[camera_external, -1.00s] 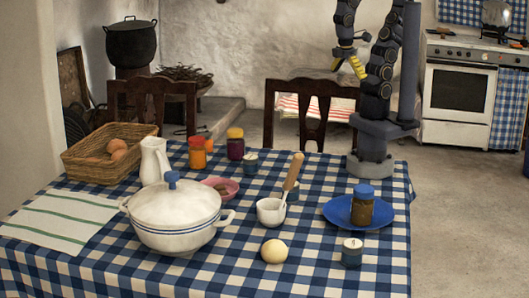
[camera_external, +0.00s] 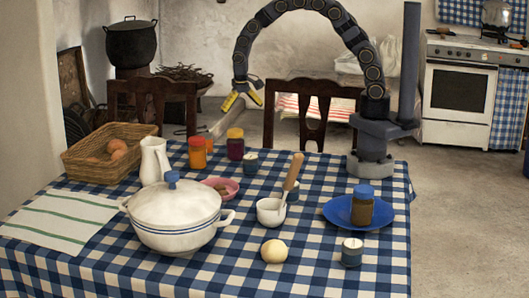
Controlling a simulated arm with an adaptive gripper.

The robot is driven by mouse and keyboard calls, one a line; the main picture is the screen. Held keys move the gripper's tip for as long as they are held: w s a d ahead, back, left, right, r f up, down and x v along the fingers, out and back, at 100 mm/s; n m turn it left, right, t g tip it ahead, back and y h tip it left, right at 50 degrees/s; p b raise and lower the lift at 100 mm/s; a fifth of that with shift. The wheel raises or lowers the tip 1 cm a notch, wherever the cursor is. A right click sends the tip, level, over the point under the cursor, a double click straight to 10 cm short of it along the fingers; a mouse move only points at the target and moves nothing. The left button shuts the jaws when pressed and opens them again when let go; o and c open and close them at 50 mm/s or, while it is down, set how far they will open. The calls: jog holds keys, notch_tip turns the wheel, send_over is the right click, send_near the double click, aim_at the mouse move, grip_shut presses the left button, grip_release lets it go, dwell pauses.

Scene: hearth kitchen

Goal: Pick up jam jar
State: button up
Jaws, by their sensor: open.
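Three lidded jars stand on the checked table. A dark purple jar (camera_external: 235,145) with a yellow lid and an orange jar (camera_external: 197,153) with a red lid stand side by side at the back. A brown jar (camera_external: 362,207) with a blue lid stands on a blue plate (camera_external: 342,212) at the right. I cannot tell from labels which one holds jam.
A white pitcher (camera_external: 154,162), a lidded white pot (camera_external: 174,220) and a pink bowl (camera_external: 231,187) stand left and in front of the back jars. A small dark candle cup (camera_external: 251,163) is right beside the purple jar. A wicker basket (camera_external: 88,165) is at the left.

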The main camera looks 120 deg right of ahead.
aim_at(237, 130)
jog(key=d+f+m, duration=0.2)
jog(key=d+f, duration=0.1)
jog(key=d, duration=0.1)
jog(key=shift+f, duration=0.4)
notch_tip(237, 130, down, 3)
jog(key=shift+r, duration=0.2)
jog(key=f, duration=0.5)
jog(key=shift+w, duration=0.3)
jog(key=c, duration=1.2)
